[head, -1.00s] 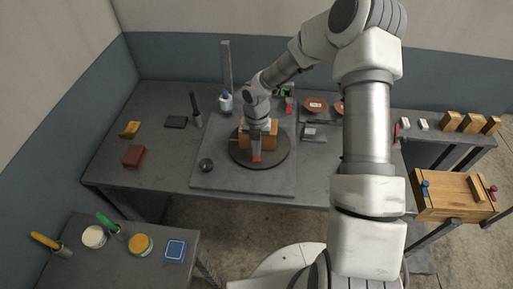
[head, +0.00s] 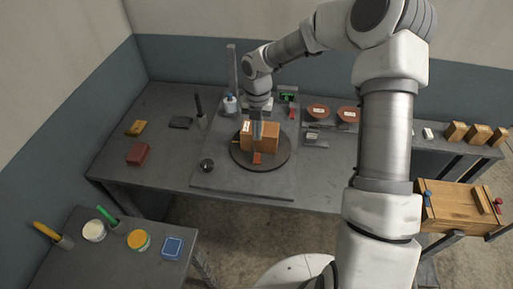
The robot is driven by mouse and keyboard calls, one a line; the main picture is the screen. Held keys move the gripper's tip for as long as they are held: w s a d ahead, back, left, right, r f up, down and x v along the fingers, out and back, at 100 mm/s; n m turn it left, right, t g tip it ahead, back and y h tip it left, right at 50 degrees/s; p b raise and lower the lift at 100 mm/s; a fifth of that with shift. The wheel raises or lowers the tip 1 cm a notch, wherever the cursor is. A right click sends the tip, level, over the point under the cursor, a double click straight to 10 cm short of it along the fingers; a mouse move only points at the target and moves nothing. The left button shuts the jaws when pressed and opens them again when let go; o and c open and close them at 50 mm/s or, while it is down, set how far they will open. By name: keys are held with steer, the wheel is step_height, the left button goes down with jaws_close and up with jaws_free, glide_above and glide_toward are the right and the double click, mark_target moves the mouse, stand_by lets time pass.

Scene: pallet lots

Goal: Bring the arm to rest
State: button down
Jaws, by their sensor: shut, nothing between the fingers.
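My arm reaches over the table from the right side of the head view. My gripper (head: 257,138) points down, shut and empty, in front of the near-left side of a brown box (head: 271,136). I cannot tell whether its fingers touch the box. The box stands on a dark round turntable (head: 282,158). A small orange-red piece (head: 257,158) shows on the turntable just below the fingertips.
The turntable is on a grey plate (head: 225,184) with an upright post (head: 232,68) behind it. Reddish dishes (head: 318,112) and a wooden crate (head: 455,207) are to the right. A lower table (head: 100,262) with jars is at front left. The main table's left front is fairly clear.

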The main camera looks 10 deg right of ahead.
steer(key=shift+w+d+r, duration=0.15)
steer(key=shift+w+r, duration=0.25)
steer(key=shift+r, duration=0.3)
